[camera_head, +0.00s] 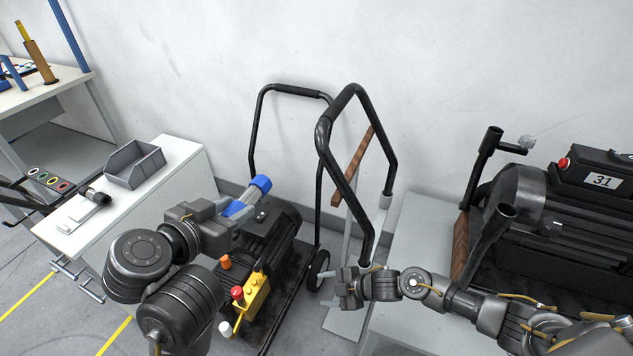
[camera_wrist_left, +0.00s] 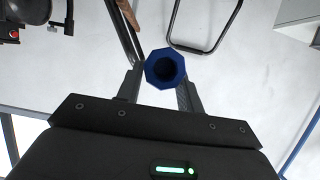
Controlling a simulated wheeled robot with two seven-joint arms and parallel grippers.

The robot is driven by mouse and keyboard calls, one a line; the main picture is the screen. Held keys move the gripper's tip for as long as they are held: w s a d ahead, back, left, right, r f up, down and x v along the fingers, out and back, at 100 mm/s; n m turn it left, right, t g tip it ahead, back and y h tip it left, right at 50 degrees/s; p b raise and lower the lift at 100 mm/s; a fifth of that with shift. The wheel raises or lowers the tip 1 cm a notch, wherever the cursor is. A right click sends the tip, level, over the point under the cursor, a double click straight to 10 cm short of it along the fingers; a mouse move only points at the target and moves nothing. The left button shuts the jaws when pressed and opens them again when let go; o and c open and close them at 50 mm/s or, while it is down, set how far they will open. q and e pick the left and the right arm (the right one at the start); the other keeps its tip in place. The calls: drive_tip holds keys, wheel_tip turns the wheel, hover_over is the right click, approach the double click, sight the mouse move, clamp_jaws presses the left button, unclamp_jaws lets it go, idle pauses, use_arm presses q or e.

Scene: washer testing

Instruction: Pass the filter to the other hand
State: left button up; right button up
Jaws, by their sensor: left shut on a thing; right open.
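The filter (camera_head: 261,184), with a blue end and a lighter body, is in my left gripper (camera_head: 238,208), above the cart with the black motor. In the left wrist view the filter (camera_wrist_left: 165,68) shows its blue many-sided end and dark opening, between the two fingers of my left gripper (camera_wrist_left: 161,92). My right gripper (camera_head: 347,287) is open and empty. It is lower and to the right of the filter, well apart from it, in front of the carts.
A cart with a black handle (camera_head: 320,135) stands behind and between my grippers. A black machine marked 31 (camera_head: 530,220) is at the right. A grey bin (camera_head: 134,163) sits on the white table (camera_head: 180,160) at the left. A yellow part (camera_head: 255,297) is below my left gripper.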

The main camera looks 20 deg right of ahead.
sight(268, 184)
drive_tip(key=w+a+r+n+t+y, duration=0.1)
drive_tip(key=w+a+r+n, duration=0.15)
drive_tip(key=r, duration=0.85)
drive_tip(key=w+a+r+n, duration=0.15)
drive_tip(key=w+r, duration=0.25)
drive_tip(key=r, duration=0.6)
drive_tip(key=s+r+n+t, duration=0.1)
drive_tip(key=s+r+n, duration=0.2)
drive_tip(key=r, duration=0.8)
drive_tip(key=s+r+n+t, duration=0.15)
drive_tip(key=s+r, duration=0.25)
drive_tip(key=r, duration=0.6)
drive_tip(key=shift+n+g+y, duration=0.25)
drive_tip(key=shift+g+y, duration=0.05)
drive_tip(key=shift+g, duration=0.05)
drive_tip(key=x, duration=1.1)
drive_tip(key=shift+w+f, duration=0.1)
drive_tip(key=shift+w, duration=0.5)
drive_tip(key=c, duration=0.9)
use_arm(q)
drive_tip(key=o, duration=1.1)
use_arm(e)
drive_tip(key=shift+c, duration=1.1)
